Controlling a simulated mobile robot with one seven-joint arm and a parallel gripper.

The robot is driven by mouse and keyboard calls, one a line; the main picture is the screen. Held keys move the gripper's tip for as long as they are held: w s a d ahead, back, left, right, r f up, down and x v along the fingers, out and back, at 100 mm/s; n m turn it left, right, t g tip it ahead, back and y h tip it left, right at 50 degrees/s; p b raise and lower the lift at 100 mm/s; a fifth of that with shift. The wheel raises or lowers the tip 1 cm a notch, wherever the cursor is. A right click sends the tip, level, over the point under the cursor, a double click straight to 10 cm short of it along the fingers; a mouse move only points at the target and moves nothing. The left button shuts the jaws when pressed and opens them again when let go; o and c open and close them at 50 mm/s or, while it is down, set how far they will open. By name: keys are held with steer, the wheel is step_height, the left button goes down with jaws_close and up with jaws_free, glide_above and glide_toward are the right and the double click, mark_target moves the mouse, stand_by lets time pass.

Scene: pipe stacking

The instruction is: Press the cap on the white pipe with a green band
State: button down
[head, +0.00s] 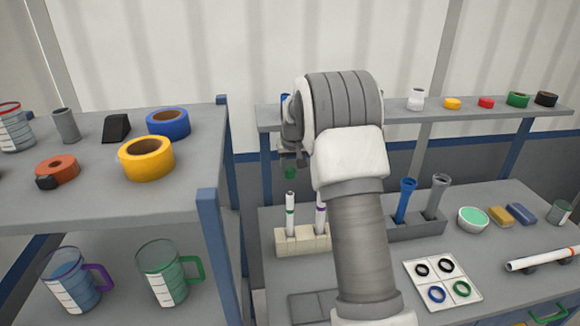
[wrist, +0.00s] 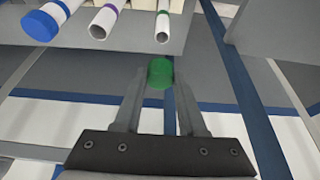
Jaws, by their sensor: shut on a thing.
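The white pipe with a green band (head: 290,222) stands upright in a cream rack (head: 286,246), and its open end shows in the wrist view (wrist: 162,26). A white pipe with a purple band (head: 320,218) stands to its right in the head view. My gripper (head: 291,158) is shut on a green cap (head: 290,173), which sits between the fingertips in the wrist view (wrist: 160,74). In the head view the cap appears above the green-banded pipe, apart from it. My arm hides the right side of the rack.
A blue pipe (head: 404,203) and a grey pipe (head: 435,200) stand in a dark holder right of my arm. A white tray of rings (head: 443,277) lies in front. The left shelf (head: 92,202) holds tape rolls. A raised shelf with caps (head: 440,118) runs along the back.

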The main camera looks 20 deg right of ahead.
mark_target(290, 193)
steer(key=shift+f+b, duration=1.85)
steer(key=shift+f, duration=1.15)
steer(key=shift+f+b, duration=0.3)
steer(key=shift+b, duration=0.15)
steer(key=shift+f+b, duration=0.3)
steer(key=shift+f, duration=0.15)
jaws_free()
steer(key=shift+r+p, duration=2.1)
steer(key=shift+r, duration=1.45)
